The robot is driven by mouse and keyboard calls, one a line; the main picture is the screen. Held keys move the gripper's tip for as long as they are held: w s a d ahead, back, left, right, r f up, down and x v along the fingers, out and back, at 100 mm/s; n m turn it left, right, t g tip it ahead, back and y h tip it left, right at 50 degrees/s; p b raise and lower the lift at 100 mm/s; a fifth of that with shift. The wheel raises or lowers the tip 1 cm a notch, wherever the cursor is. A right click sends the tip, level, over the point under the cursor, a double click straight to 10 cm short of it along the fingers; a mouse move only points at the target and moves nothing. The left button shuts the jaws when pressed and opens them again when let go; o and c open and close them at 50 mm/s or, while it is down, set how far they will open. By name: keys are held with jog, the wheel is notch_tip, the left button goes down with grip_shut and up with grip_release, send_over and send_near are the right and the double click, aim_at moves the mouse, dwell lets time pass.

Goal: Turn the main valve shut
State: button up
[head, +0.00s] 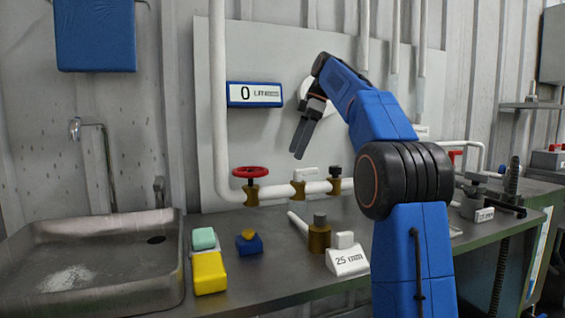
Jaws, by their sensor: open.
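A red round handwheel valve (250,172) sits on a brass body on the white pipe, left of the middle. On the same pipe are a brass valve with a white lever (303,177) and a brass fitting with a black knob (335,178). I cannot tell from any marking which is the main valve. My gripper (300,152) hangs in front of the pale wall panel, fingers pointing down, above and right of the red handwheel. It is open and touches none of the valves. The gap between its fingers is hard to see from here.
A blue-framed display reading 0 (255,94) hangs on the panel. A metal sink (90,285) is at left.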

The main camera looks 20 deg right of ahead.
send_over(253, 169)
jog(key=d, duration=0.2)
jog(key=shift+s+d+f, duration=0.15)
jog(key=shift+d+f, duration=0.05)
jog(key=shift+f, duration=0.05)
jog(key=x, duration=0.3)
jog(key=shift+f, duration=0.3)
jog(key=shift+a+f, duration=0.25)
jog(key=shift+f, duration=0.35)
jog(key=shift+c, duration=0.3)
jog(key=c, duration=0.8)
